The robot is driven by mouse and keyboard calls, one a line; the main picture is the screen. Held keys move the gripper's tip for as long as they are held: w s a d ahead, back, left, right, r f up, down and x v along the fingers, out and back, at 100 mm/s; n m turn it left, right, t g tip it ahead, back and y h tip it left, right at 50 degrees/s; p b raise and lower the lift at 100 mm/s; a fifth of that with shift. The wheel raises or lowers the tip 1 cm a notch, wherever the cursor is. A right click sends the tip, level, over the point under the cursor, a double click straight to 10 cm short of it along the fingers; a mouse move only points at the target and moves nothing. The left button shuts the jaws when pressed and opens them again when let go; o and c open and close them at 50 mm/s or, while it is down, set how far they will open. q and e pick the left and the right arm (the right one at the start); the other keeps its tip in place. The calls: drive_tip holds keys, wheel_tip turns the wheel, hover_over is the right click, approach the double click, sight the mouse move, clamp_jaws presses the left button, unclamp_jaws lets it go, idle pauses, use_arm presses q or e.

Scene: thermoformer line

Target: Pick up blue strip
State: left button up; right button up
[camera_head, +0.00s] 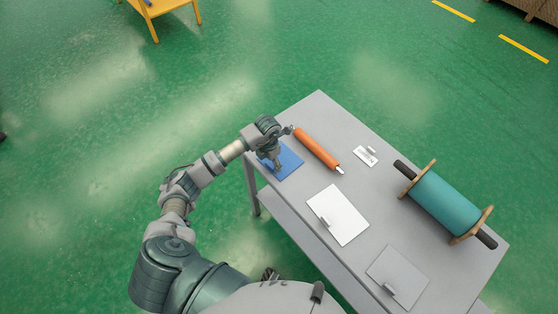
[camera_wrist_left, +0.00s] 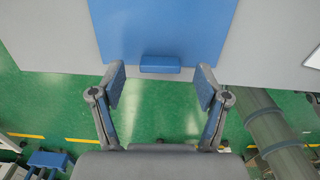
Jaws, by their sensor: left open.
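The blue strip (camera_head: 291,160) is a flat blue sheet lying on the grey table near its left edge. In the left wrist view the blue strip (camera_wrist_left: 165,25) fills the top middle, with a small raised blue tab (camera_wrist_left: 160,64) at its near edge. My left gripper (camera_head: 278,166) is over the sheet and hides part of it in the head view. In the left wrist view the left gripper (camera_wrist_left: 160,78) is open, one finger on each side of the tab, with visible gaps between. My right gripper is not in view.
The grey table (camera_head: 375,205) also holds an orange roller (camera_head: 318,149) beside the blue sheet, a white sheet (camera_head: 340,213), a grey sheet (camera_head: 400,272), a small white plate (camera_head: 362,157) and a teal roll (camera_head: 446,203). Open green floor lies left of the table.

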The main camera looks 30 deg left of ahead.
use_arm(q)
drive_tip(key=shift+f, duration=0.75)
drive_tip(key=c, duration=1.2)
drive_tip(key=shift+r, duration=0.1)
